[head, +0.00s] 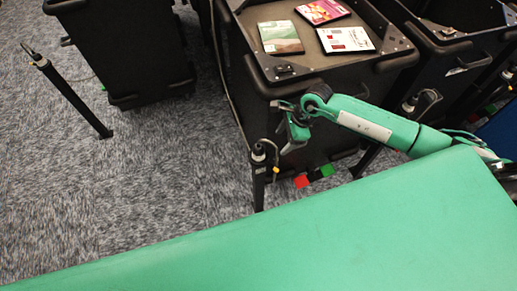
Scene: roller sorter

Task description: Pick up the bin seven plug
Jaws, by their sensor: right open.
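My right gripper (293,136) comes in from the right on its green arm and hangs in front of a black bin (300,100). It is open, and I see nothing held in it. Just left of and below it, a black plug-like piece (258,153) sits on top of a dark post, with a thin cable and a small yellow band beside it. The gripper looks apart from this piece, though depth is hard to judge. No readable label shows which plug is bin seven's. My left gripper is not in view.
A second post (78,97) with a dark tip leans at the left. Another black bin (130,50) stands at the upper left, and one more (465,60) at the upper right. Flat cases (281,37) lie in the middle bin.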

